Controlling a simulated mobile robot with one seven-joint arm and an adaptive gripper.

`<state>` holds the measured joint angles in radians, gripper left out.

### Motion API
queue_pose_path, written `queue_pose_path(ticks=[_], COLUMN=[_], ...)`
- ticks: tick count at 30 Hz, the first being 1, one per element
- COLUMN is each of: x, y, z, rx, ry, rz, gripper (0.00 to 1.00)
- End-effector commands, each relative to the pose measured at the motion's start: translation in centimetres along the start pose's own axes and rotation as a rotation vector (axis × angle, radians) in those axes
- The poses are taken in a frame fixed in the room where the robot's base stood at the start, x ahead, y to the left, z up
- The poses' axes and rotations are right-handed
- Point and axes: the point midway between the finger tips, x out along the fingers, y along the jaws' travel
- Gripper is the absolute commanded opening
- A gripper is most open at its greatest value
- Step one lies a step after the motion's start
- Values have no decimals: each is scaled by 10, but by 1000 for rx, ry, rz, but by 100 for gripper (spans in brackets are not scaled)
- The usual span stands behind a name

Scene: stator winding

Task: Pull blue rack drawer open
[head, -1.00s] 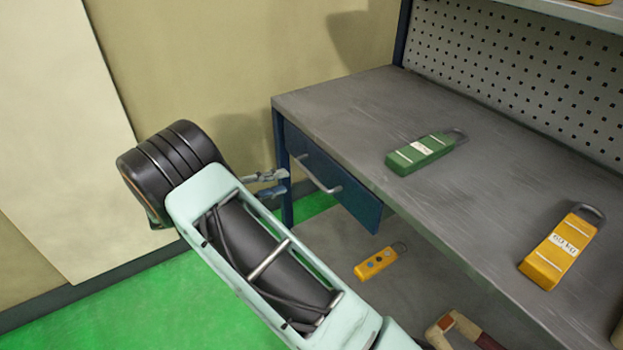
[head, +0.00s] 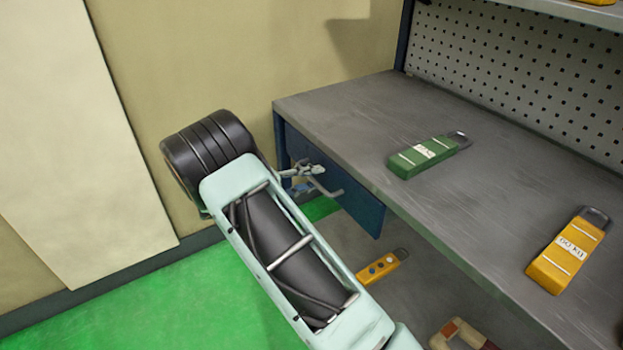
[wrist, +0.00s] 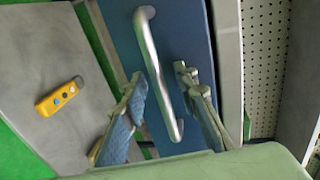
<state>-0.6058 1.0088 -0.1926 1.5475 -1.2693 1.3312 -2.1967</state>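The blue drawer (head: 350,199) sits under the left end of the grey bench top and looks shut. Its silver bar handle (head: 329,190) is on the drawer front. In the wrist view the blue drawer front (wrist: 184,28) fills the middle, and the handle (wrist: 158,75) runs down between my two fingers. My gripper (wrist: 160,100) is open, one finger on each side of the handle, with gaps visible. In the head view my gripper (head: 306,181) is at the drawer front, overlapping the handle's near end.
A green block (head: 425,157) and a yellow block (head: 568,252) lie on the bench top (head: 330,100). A yellow piece with round marks (head: 380,267) lies on the lower shelf. Green floor (head: 190,300) is open at left.

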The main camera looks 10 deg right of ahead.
Motion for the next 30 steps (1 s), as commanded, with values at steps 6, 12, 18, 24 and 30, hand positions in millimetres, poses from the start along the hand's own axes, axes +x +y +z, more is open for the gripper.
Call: queue_pose_path(ticks=[6, 12, 18, 24, 30], x=[0, 0, 0, -6, -31], y=[0, 0, 0, 0, 3], z=[0, 0, 0, 0, 0], rx=[0, 0, 0, 0, -3], ry=[0, 0, 0, -1, -3], rz=[0, 0, 0, 0, 0], gripper=[9, 0, 0, 0, 0])
